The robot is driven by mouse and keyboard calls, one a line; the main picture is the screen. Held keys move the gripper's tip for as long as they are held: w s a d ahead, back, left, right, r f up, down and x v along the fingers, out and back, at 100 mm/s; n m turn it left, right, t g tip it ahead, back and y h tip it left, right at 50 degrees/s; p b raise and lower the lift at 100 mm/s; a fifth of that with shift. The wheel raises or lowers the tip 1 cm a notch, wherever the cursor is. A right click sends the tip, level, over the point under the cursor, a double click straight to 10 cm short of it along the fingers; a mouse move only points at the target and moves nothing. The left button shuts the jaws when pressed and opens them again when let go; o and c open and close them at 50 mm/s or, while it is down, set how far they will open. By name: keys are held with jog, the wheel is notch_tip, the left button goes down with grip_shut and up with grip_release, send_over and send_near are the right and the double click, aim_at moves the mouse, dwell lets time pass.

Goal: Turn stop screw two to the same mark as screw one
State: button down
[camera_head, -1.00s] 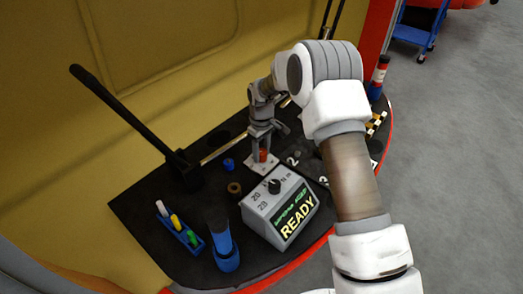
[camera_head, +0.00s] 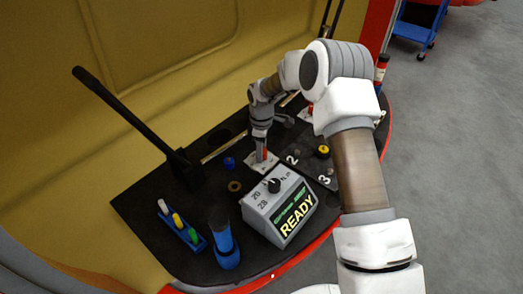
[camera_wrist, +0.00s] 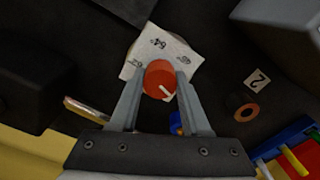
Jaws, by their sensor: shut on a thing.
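A red-orange screw knob (camera_head: 264,155) stands on a white marked plate (camera_head: 259,167) in the head view. In the wrist view the knob (camera_wrist: 160,79) has a white pointer line slanting toward the lower right. The white plate (camera_wrist: 180,51) beneath carries dark marks, partly hidden by the knob and fingers. My gripper (camera_wrist: 155,80) is shut on the knob, one finger at each side. I cannot read a number identifying this knob. A yellow knob (camera_head: 322,151) stands farther right, near labels 2 (camera_head: 292,160) and 3 (camera_head: 325,180).
A grey box with a dial and READY display (camera_head: 281,208) stands close in front of my gripper. A blue cylinder (camera_head: 222,246), a pen tray (camera_head: 193,240), a copper ring (camera_head: 234,186) and a tall black lever (camera_head: 130,115) stand to the left.

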dwell(0.3)
jog(key=shift+c, duration=1.8)
grip_release()
jog(key=shift+r, duration=0.1)
notch_tip(320, 180, up, 17)
jog(key=p, duration=0.3)
jog(key=shift+r, duration=0.2)
